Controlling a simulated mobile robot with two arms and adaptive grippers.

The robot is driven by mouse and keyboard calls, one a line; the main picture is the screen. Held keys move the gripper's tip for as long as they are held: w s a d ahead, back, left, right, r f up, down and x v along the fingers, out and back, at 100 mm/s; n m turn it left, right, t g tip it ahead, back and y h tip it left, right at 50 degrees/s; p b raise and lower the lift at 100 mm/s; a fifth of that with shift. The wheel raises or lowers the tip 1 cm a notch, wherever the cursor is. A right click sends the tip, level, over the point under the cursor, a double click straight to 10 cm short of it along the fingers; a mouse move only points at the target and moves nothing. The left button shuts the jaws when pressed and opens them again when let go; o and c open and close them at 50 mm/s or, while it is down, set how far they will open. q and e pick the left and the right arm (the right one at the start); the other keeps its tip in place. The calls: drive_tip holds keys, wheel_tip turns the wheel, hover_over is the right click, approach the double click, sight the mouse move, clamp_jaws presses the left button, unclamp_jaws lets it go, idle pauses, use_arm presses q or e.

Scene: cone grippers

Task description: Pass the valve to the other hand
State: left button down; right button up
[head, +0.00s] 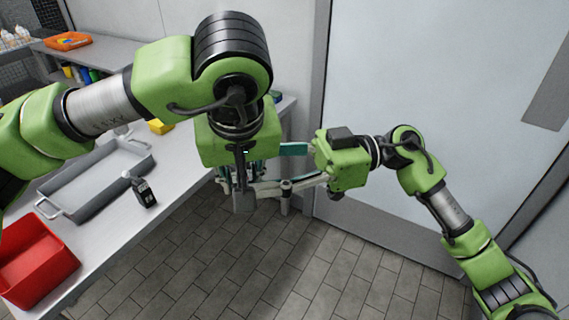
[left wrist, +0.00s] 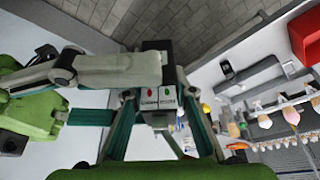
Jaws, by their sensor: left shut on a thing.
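The valve (left wrist: 158,95) is a small block with a dark top and a pale face bearing a red and a green mark. It sits between the fingers of my left gripper (left wrist: 160,125) in the left wrist view. In the head view, my left gripper (head: 240,185) points down past the table's edge, shut on the valve, which is mostly hidden there. My right gripper (head: 285,170) comes in from the right with its fingers spread apart. One of its fingers reaches close to the valve; I cannot tell whether it touches.
A table (head: 105,225) at left holds a grey tray (head: 75,205), a red bin (head: 35,262), a small black item (head: 146,195) and a yellow item (head: 160,127). An orange tray (head: 68,41) is on the back counter. Tiled floor lies below the grippers; a pale door (head: 450,90) stands behind.

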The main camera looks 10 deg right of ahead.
drive_tip(key=shift+a, duration=0.6)
drive_tip(key=shift+s, duration=0.1)
drive_tip(key=c, duration=1.3)
use_arm(q)
drive_tip(key=c, duration=1.6)
unclamp_jaws()
use_arm(e)
drive_tip(key=shift+o, duration=0.2)
